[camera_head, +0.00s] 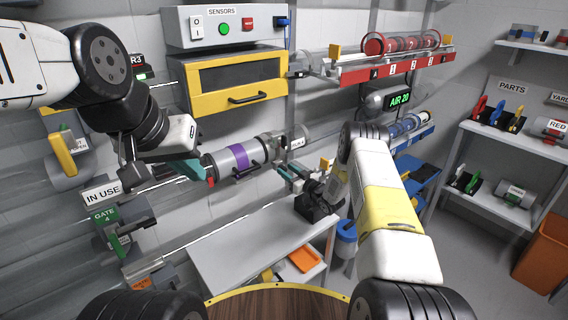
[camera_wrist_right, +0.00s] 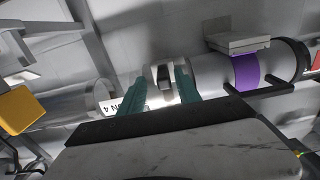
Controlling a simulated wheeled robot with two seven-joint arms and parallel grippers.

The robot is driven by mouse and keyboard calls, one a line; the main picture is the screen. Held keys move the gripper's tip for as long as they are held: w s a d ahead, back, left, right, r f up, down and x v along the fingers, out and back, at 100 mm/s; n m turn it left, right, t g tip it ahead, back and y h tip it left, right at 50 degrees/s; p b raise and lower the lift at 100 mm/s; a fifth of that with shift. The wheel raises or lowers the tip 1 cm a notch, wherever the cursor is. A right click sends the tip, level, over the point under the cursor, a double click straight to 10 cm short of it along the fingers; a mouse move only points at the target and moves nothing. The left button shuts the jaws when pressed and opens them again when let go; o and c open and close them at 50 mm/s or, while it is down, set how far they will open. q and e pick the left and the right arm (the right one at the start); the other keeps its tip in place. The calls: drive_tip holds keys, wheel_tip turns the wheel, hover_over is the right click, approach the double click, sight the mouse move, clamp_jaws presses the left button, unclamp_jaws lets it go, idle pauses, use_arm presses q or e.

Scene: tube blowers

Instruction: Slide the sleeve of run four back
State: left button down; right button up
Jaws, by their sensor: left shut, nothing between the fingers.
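The grey sleeve with a purple band (camera_head: 237,157) and a black handle lies along run four, by the RUN 4 label (camera_head: 297,143). It also shows at the right of the right wrist view (camera_wrist_right: 245,72). My left gripper (camera_head: 190,171) is shut and empty near the sleeve's left end, by a small red part; contact cannot be told. My right gripper (camera_head: 290,174) is open below the right end of the run. In the right wrist view its teal fingers (camera_wrist_right: 160,92) appear on either side of a pale collar with a dark latch (camera_wrist_right: 163,78); nothing is gripped.
A yellow-framed cabinet (camera_head: 236,80) hangs above the run, under the SENSORS box (camera_head: 225,27). A grey bench (camera_head: 255,245) is below. The IN USE sign (camera_head: 102,191) and GATE 4 unit (camera_head: 104,216) are at the left. A red rack (camera_head: 390,68) is at the upper right.

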drive_tip(key=v, duration=0.6)
drive_tip(key=shift+s+d, duration=0.2)
